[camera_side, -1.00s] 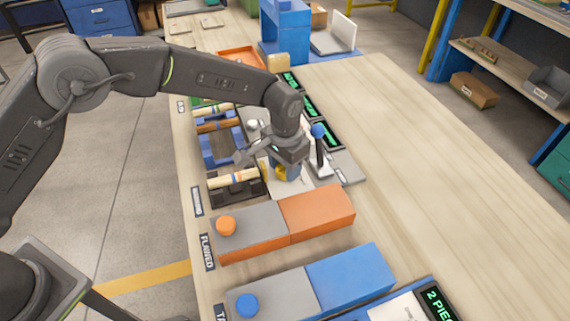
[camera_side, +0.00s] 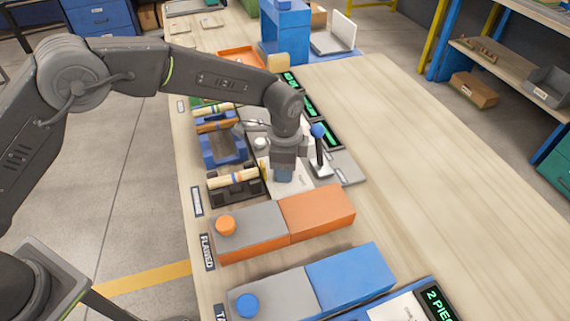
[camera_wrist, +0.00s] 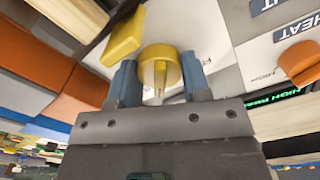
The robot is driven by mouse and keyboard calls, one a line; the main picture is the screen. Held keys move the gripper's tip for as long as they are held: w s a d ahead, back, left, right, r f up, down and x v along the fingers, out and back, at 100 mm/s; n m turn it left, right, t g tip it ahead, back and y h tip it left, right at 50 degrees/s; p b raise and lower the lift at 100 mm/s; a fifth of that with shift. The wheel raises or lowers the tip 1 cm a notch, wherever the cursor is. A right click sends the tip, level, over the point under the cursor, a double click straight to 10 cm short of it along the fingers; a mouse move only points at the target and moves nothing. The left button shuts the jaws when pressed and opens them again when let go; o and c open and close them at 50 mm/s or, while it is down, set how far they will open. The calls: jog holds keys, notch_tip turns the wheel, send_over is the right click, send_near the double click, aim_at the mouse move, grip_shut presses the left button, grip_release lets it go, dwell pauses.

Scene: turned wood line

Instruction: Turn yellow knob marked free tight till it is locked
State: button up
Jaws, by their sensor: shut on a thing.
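The yellow knob (camera_wrist: 160,72) is round with a pointer ridge and sits between my two fingers in the wrist view. My gripper (camera_wrist: 158,84) is shut on it, one blue-grey finger on each side. In the side view my gripper (camera_side: 284,174) points down at the white panel behind the orange and grey box, and hides the knob there. The knob's marks, free or locked, cannot be read.
A lever with a blue ball (camera_side: 318,131) stands just right of my gripper. A turned piece on a black cradle (camera_side: 236,187) lies to the left. The orange and grey box (camera_side: 318,208) is in front. An orange knob (camera_wrist: 301,63) shows in the wrist view. The table's right side is clear.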

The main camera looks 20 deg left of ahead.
jog(key=shift+m, duration=0.5)
dwell(0.3)
jog(key=o, duration=0.9)
notch_tip(320, 180, up, 14)
jog(key=shift+f, duration=0.1)
dwell(0.3)
